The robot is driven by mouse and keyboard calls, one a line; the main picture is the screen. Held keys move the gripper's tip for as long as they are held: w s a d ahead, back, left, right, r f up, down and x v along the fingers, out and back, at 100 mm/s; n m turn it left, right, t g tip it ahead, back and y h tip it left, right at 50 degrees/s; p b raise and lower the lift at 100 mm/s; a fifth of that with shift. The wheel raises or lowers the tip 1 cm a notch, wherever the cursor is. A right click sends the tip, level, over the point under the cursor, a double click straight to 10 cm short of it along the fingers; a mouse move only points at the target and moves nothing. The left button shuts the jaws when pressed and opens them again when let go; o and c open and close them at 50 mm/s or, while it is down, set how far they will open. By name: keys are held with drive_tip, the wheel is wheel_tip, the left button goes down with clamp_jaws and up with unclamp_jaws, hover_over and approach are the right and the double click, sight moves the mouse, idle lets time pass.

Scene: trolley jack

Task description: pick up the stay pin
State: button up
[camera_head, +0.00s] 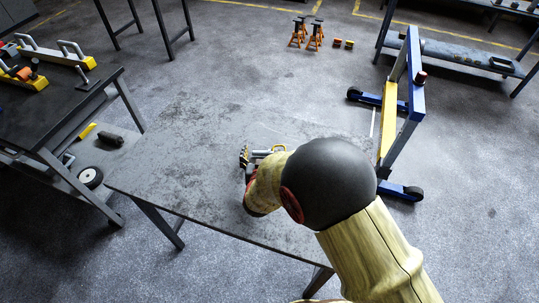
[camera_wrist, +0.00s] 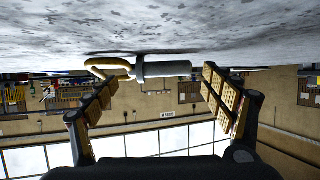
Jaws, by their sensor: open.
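The stay pin (camera_wrist: 163,69) is a grey cylinder with a yellow loop handle at its left end in the wrist view, where the picture is upside down. It lies on the worn grey table (camera_head: 185,150). In the head view only part of the pin (camera_head: 262,153) shows beyond my gripper (camera_head: 247,158). In the wrist view my gripper (camera_wrist: 160,84) is open and empty, one padded finger on each side. The pin lies ahead of the fingers, across the gap between them. My arm hides much of the gripper and pin in the head view.
A dark bench (camera_head: 60,105) with yellow tools stands at the left. A blue and yellow wheeled frame (camera_head: 408,95) stands on the floor right of the table. Orange jack stands (camera_head: 306,32) are at the back. The table's left half is clear.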

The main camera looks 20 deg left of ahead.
drive_tip(key=shift+r, duration=0.1)
drive_tip(key=shift+c, duration=0.6)
drive_tip(key=c, duration=1.3)
drive_tip(key=shift+c, duration=0.7)
drive_tip(key=shift+r, duration=0.1)
